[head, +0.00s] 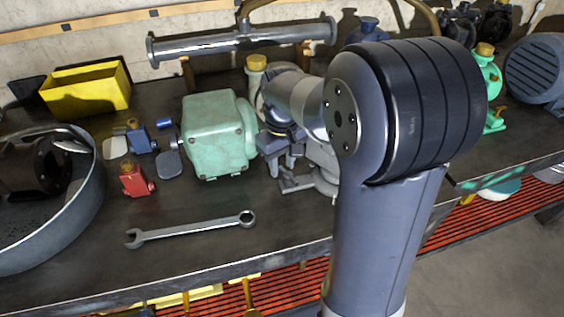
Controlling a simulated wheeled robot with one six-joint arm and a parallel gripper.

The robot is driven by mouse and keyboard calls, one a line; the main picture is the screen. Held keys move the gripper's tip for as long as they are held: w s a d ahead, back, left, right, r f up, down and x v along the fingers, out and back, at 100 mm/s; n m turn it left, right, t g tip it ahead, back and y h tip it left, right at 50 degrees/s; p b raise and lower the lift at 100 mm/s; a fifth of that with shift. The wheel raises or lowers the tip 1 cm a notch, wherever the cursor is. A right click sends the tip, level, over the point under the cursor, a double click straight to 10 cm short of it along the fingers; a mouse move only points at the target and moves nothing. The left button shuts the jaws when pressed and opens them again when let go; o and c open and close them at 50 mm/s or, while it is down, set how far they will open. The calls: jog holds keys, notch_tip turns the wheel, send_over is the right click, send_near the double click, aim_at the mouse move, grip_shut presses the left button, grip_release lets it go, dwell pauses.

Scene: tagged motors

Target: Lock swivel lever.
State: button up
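My gripper (281,153) is at the bench's middle, just right of a pale green box-shaped housing (214,137). Its dark fingers are small and partly covered by my wrist, so I cannot tell whether they are open or shut on something. A light grey cast body (323,157) with a foot stands behind and beside the gripper, largely hidden by my arm. A yellow-capped part (256,66) rises behind the gripper. I cannot make out the swivel lever; it may be hidden by my gripper or arm.
A wrench (190,231) lies near the bench's front edge. A small red block (135,181), a blue block (138,137) and a large round pan (85,222) are left. A yellow bin (87,92) and a metal pipe (235,41) are behind. A grey motor (538,70) stands right.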

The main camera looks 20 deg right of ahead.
jog(key=shift+c, duration=0.5)
grip_shut()
jog(key=shift+d+r+m+p, duration=0.2)
jog(key=shift+m+p, duration=0.3)
jog(key=shift+m, duration=0.6)
jog(key=shift+w+d+f+m, duration=0.1)
jog(key=shift+d+f+m, duration=0.1)
jog(key=shift+m, duration=0.8)
jog(key=shift+o, duration=0.5)
grip_release()
